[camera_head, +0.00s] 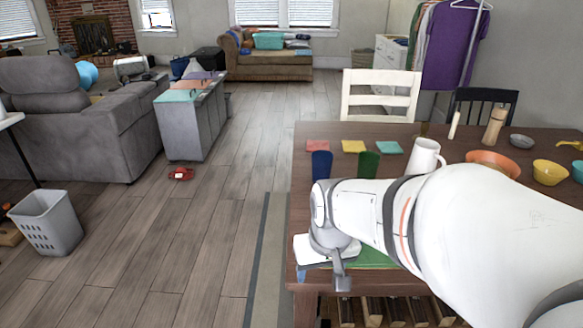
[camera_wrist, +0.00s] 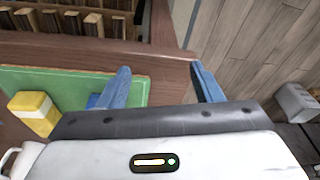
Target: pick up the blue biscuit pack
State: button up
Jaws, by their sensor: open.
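In the head view my gripper (camera_head: 341,276) hangs at the table's near left corner, and I cannot make out the pack there because my arm covers most of the mat (camera_head: 372,258).
A yellow and white pack (camera_wrist: 34,110) lies on the mat left of my gripper. A blue cup (camera_head: 321,164), a green cup (camera_head: 368,164) and a white mug (camera_head: 425,155) stand on the table (camera_head: 452,131) behind my arm. Open floor lies left of the table.

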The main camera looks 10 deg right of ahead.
jog(key=shift+o, duration=1.4)
jog(key=w+d+r+m+t+p, duration=0.1)
jog(key=w+d+r+p, duration=0.2)
jog(key=w, duration=0.3)
jog(key=shift+d+p, duration=0.6)
jog(key=shift+d, duration=0.3)
jog(key=shift+o, duration=0.5)
jog(key=shift+m+t+h, duration=0.5)
jog(key=shift+t, duration=0.1)
jog(key=w+d+p, duration=0.1)
jog(key=d, duration=0.1)
jog(key=w+d+p, duration=0.1)
jog(key=w+d, duration=0.1)
jog(key=w+d+p, duration=0.1)
jog(key=d, duration=0.1)
jog(key=shift+w, duration=0.3)
jog(key=f, duration=0.1)
jog(key=w+f, duration=0.1)
jog(key=d+f, duration=0.1)
jog(key=shift+w+d, duration=0.1)
jog(key=shift+w, duration=0.2)
jog(key=shift+w+b+x, duration=0.15)
jog(key=shift+w+x, duration=0.05)
jog(key=shift+x, duration=1.05)
jog(key=shift+w+b+x, duration=0.15)
jog(key=shift+x, duration=1.1)
